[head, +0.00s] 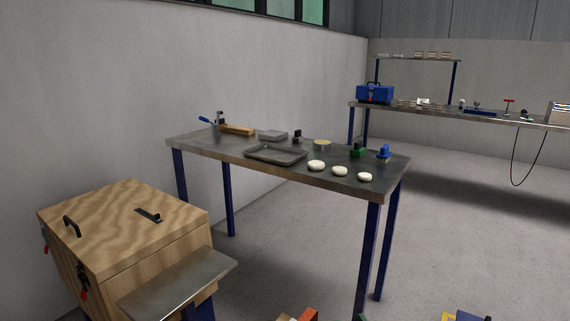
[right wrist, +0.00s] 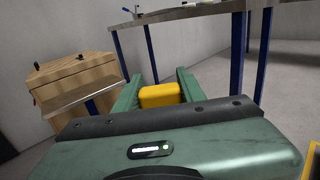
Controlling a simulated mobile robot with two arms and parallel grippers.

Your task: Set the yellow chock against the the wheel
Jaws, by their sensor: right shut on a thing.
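The yellow chock (right wrist: 160,96) shows in the right wrist view between the two green fingers of my right gripper (right wrist: 158,90). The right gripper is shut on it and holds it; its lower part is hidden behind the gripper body. I cannot make out the wheel in either view. My left gripper is not in view.
A steel-topped table (head: 210,147) with blue legs holds a tray (head: 275,154), dough pieces and small tools. A wooden box (head: 120,225) with a metal shelf (head: 180,283) stands at left. A workbench (head: 500,118) is at back right. Open floor (head: 450,230) lies between.

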